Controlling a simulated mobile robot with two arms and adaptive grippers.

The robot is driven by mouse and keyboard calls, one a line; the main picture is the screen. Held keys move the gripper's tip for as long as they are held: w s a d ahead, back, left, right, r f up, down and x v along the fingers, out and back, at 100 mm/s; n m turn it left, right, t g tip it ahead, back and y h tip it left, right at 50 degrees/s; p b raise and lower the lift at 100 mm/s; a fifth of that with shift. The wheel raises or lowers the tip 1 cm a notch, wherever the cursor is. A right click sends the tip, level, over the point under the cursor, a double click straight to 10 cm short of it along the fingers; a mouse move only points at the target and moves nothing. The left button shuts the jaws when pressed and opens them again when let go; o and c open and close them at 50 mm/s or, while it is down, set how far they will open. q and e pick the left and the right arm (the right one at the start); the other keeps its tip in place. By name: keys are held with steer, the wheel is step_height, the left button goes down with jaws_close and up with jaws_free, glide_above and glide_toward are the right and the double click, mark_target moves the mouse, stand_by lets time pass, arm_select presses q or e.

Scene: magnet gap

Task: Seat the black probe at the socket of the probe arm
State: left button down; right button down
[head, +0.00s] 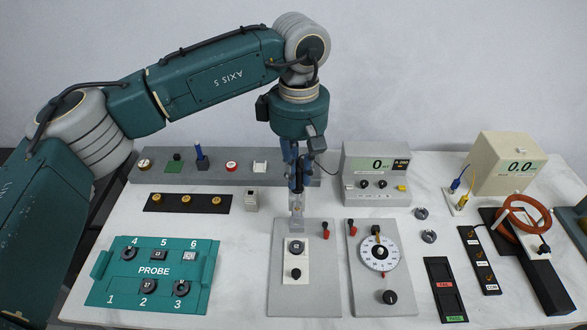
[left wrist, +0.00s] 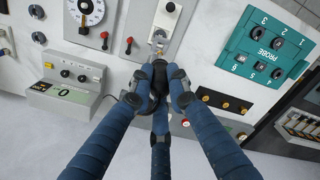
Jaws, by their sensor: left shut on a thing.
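My left gripper (head: 297,187) comes down from above at the middle of the table. Its blue fingers are shut on the black probe (left wrist: 152,72), which the fingers partly hide. In the left wrist view the fingers (left wrist: 160,88) close around it from several sides. A thin dark cable runs from the probe toward the meter. The grey metal probe arm (head: 297,214) stands just below the fingertips, at the back of a grey plate; it also shows in the left wrist view (left wrist: 158,38). I cannot tell whether the probe touches its socket. My right gripper is not in view.
The grey plate (head: 328,285) carries a dial block and a red lever. A second plate with a round white dial (head: 380,253) is beside it. The meter (head: 376,175) stands behind right. A teal PROBE tray (head: 210,262) lies left. A grey shelf (head: 215,168) runs behind.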

arm_select(q)
steer(key=shift+b, duration=0.3)
steer(key=b, duration=0.3)
glide_above(297, 208)
steer(key=shift+w+f, duration=0.15)
steer(key=shift+f, duration=1.95)
steer(key=shift+b, duration=0.55)
steer(key=shift+f, duration=0.1)
steer(key=shift+f+b, duration=3)
steer(key=shift+f, duration=1)
